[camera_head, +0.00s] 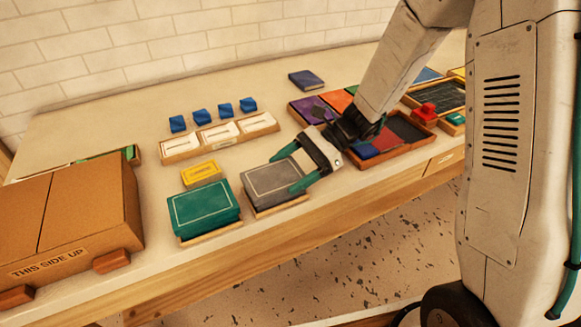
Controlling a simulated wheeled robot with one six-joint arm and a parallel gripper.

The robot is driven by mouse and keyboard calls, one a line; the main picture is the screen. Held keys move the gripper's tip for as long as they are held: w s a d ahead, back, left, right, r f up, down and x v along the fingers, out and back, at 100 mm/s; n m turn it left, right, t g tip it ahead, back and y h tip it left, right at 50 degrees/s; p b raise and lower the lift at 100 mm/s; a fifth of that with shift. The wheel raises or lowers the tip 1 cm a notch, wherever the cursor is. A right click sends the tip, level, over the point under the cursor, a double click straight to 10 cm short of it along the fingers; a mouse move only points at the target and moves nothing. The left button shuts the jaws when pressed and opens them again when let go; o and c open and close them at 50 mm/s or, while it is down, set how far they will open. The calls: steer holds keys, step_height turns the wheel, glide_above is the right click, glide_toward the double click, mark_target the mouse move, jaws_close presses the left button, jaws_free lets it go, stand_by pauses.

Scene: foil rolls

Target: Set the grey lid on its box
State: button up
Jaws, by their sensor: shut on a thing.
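The grey lid (268,181) has a pale outline on its top and is in the middle of the table near its front edge. It is over a wooden box base (287,207), whose lower rim shows beneath it. I cannot tell whether the lid rests fully on the box or sits slightly above it. My gripper (293,169) reaches in from the right with its teal fingers on both sides of the lid's right part, shut on it. The box's inside is hidden under the lid.
A box with a green lid (203,208) stands close at left, with a yellow block (201,174) behind it. A cardboard box (70,220) fills the far left. Blue cubes (200,115) and a white-compartment tray (220,135) are behind. Divided trays (400,135) lie right.

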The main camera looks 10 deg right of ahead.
steer(key=o, duration=0.9)
steer(key=shift+v, duration=3.9)
steer(key=shift+d+f, duration=0.1)
steer(key=shift+f, duration=0.1)
steer(key=s+n, duration=0.1)
steer(key=s+d+n+h, duration=0.1)
steer(key=s+f+n+g+h, duration=0.1)
steer(key=s, duration=0.1)
steer(key=shift+d, duration=0.25)
steer(key=s+d+r+n+t+h, duration=0.3)
steer(key=s+d+r+n+h, duration=0.1)
steer(key=s, duration=0.5)
steer(key=s+d+r+n+t+h, duration=0.3)
steer(key=s+d+r+n+h, duration=0.1)
steer(key=s+r+n+h, duration=0.3)
step_height(320, 180, up, 3)
steer(key=s, duration=0.2)
steer(key=shift+s+d+n, duration=0.25)
steer(key=shift+s+n, duration=0.05)
steer(key=shift+n, duration=0.1)
